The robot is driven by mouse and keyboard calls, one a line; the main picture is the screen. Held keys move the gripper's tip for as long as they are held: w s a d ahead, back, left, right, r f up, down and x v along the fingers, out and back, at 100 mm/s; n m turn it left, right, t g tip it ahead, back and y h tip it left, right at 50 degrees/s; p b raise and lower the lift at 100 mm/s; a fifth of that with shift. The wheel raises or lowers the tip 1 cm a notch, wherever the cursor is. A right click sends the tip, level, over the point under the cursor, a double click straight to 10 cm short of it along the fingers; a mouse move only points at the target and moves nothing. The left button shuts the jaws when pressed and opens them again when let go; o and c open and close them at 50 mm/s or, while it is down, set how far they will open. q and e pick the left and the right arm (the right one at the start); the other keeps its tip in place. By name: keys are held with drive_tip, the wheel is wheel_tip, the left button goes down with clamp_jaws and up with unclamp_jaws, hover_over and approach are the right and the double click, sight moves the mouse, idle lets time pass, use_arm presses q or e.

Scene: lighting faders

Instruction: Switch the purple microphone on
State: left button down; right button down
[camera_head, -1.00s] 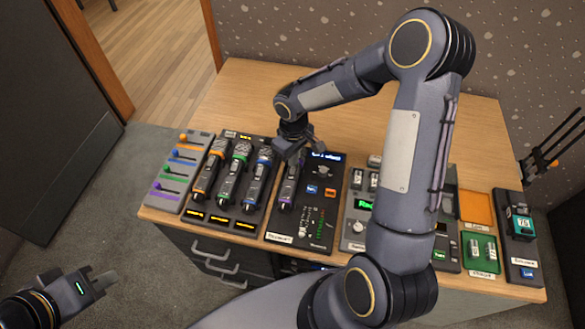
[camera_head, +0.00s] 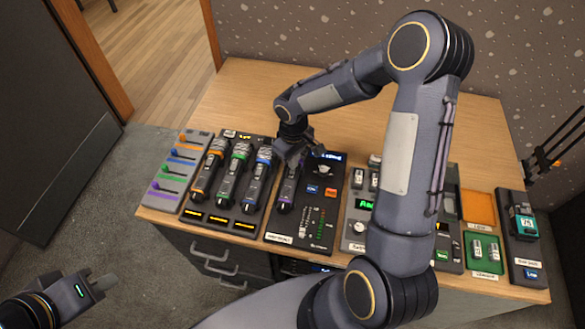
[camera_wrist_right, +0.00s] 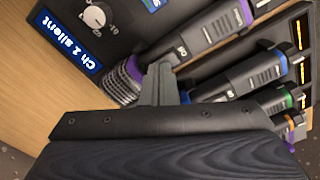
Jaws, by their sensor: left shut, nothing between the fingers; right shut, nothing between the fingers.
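The purple microphone (camera_head: 287,192) lies on the dark mixer panel (camera_head: 322,205), its upper end hidden by my right gripper in the head view. My left gripper (camera_head: 98,285) is shut and empty, away from the desk at lower left.
Orange (camera_head: 210,170), green (camera_head: 234,175) and blue (camera_head: 258,180) microphones lie left of the purple one. A fader board (camera_head: 180,170) is further left. The mixer's display (camera_wrist_right: 70,40) reads "Ch 2 silent". More devices stand right, partly behind my right arm.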

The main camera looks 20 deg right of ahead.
drive_tip(key=shift+r+p, duration=2.3)
drive_tip(key=shift+r, duration=1.15)
drive_tip(key=s+d+r+m+t+y, duration=0.1)
drive_tip(key=s+d+r+m+t, duration=0.15)
drive_tip(key=s+r, duration=0.9)
drive_tip(key=s+a+r+m+t+y, duration=0.1)
drive_tip(key=s+a+r+m, duration=0.1)
drive_tip(key=s, duration=0.3)
drive_tip(key=s+a+r+m+t+y, duration=0.1)
drive_tip(key=s+a+r+m+t, duration=0.1)
drive_tip(key=s, duration=0.4)
drive_tip(key=shift+r+y, duration=0.4)
drive_tip(key=shift+r, duration=0.3)
